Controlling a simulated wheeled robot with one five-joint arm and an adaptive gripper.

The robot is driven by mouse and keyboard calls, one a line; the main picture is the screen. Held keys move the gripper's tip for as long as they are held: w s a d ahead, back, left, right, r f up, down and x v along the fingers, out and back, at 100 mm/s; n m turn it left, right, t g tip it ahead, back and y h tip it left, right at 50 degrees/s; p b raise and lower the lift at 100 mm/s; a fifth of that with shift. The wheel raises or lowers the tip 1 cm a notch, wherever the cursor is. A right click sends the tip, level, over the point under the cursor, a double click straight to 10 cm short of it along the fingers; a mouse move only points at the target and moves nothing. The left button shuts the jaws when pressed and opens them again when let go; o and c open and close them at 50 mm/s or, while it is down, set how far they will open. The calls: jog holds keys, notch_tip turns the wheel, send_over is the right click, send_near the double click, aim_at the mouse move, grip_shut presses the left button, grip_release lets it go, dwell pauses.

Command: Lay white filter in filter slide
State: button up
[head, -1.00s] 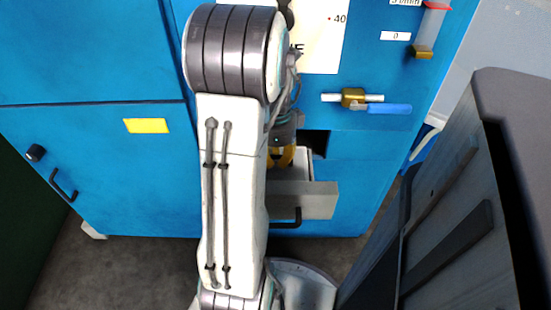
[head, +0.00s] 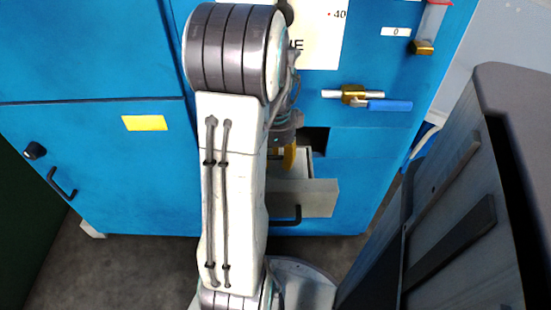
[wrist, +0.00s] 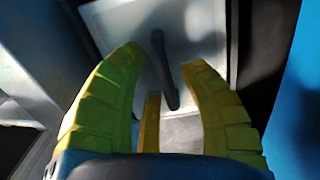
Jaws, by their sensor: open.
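An open drawer (head: 310,198), which looks like the filter slide, sticks out of the blue machine's lower front. My gripper (wrist: 162,62) is open, its yellow fingers spread over a pale, flat surface (wrist: 205,22). A dark bar (wrist: 163,70) shows between the fingers, and I see nothing gripped. In the head view my gripper (head: 289,157) is just above the drawer's back part, mostly hidden behind my arm.
The blue machine (head: 95,185) fills the back. A brass fitting with a blue lever (head: 388,106) juts out above the drawer. A dark grey body (head: 455,190) stands close on the right. Bare floor (head: 110,270) shows at lower left.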

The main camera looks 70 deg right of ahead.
jog(key=shift+d+r+p, duration=0.1)
jog(key=shift+r+p, duration=2.05)
jog(key=shift+r, duration=2.2)
jog(key=w+a+r+n, duration=0.4)
jog(key=w+a+n, duration=1)
jog(key=a+n, duration=0.1)
jog(key=s+a+n+t, duration=0.1)
jog(key=a+n+t, duration=0.1)
jog(key=a+n, duration=1.5)
jog(key=shift+a+f+n, duration=0.15)
jog(key=shift+a+n, duration=0.15)
jog(key=shift+a, duration=0.1)
